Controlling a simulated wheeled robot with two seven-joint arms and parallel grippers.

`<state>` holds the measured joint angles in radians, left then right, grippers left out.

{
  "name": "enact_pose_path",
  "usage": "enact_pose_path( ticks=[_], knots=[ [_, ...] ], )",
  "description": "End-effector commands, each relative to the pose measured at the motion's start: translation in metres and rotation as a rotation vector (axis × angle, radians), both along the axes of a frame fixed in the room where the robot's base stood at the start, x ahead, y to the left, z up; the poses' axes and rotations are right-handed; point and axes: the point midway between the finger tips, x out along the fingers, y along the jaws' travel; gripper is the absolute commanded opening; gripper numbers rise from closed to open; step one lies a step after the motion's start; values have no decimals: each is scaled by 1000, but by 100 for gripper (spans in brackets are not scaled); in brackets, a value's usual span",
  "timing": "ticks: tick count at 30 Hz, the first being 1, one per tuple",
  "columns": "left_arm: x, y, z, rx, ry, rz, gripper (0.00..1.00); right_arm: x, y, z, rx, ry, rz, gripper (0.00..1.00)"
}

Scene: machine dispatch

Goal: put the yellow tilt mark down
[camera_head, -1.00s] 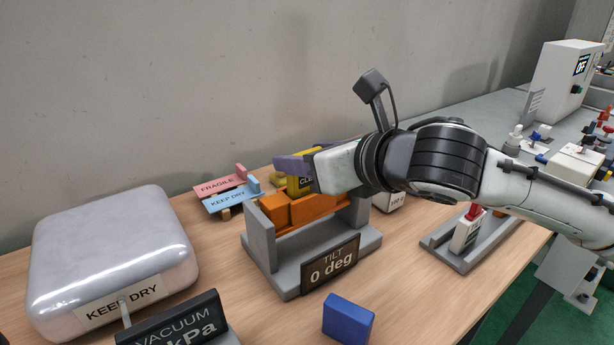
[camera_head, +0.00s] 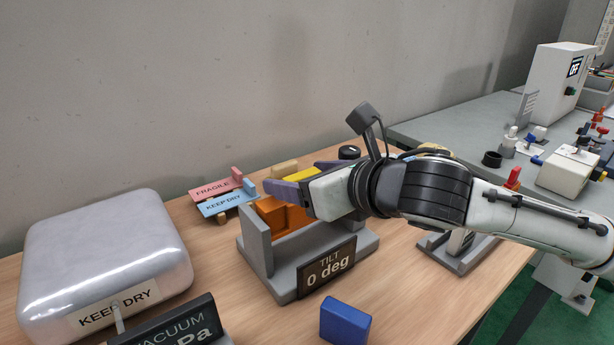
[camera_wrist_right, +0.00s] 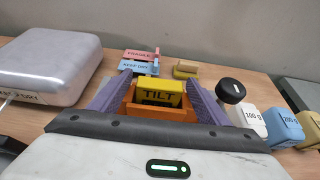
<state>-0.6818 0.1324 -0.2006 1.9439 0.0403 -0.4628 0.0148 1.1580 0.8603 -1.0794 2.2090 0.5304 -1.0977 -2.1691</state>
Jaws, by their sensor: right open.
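The yellow tilt mark (camera_wrist_right: 158,92), a block lettered TILT, sits between my right gripper's fingers in the right wrist view, at the orange block (camera_wrist_right: 160,112). In the head view only a yellow strip (camera_head: 302,174) of it shows behind the near finger. My right gripper (camera_head: 303,177) is open, its purple fingers on either side of the mark. The orange block (camera_head: 272,212) lies in the grey tilt stand (camera_head: 257,240), whose display (camera_head: 327,272) reads TILT 0 deg. Whether the mark rests fully on the orange block is hard to tell. My left gripper is out of view.
A silvery bag (camera_head: 95,250) fills the left. A blue block (camera_head: 345,321) lies in front. Labelled weights (camera_wrist_right: 247,122) stand right of the gripper. Bare table shows between bag and stand.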

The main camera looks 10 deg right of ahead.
Motion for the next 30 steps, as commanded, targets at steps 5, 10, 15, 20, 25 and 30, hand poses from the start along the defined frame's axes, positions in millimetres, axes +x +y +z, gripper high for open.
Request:
enact_pose_path(
  ticks=[5, 10, 15, 20, 25, 30],
  knots=[
    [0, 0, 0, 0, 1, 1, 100, -10, -5, 9, 0, -2, 0, 70],
    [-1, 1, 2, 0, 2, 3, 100, -40, -18, 23, -1, -5, 0, 70],
    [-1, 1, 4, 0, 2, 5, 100, -77, -33, 40, -3, -4, 0, 70],
    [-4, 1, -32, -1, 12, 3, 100, -78, -36, 35, 4, -8, -12, 70],
    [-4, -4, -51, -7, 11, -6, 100, -84, -39, 39, 5, -8, -14, 70],
    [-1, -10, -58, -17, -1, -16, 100, -94, -41, 43, 5, -6, -7, 70]
  ],
)
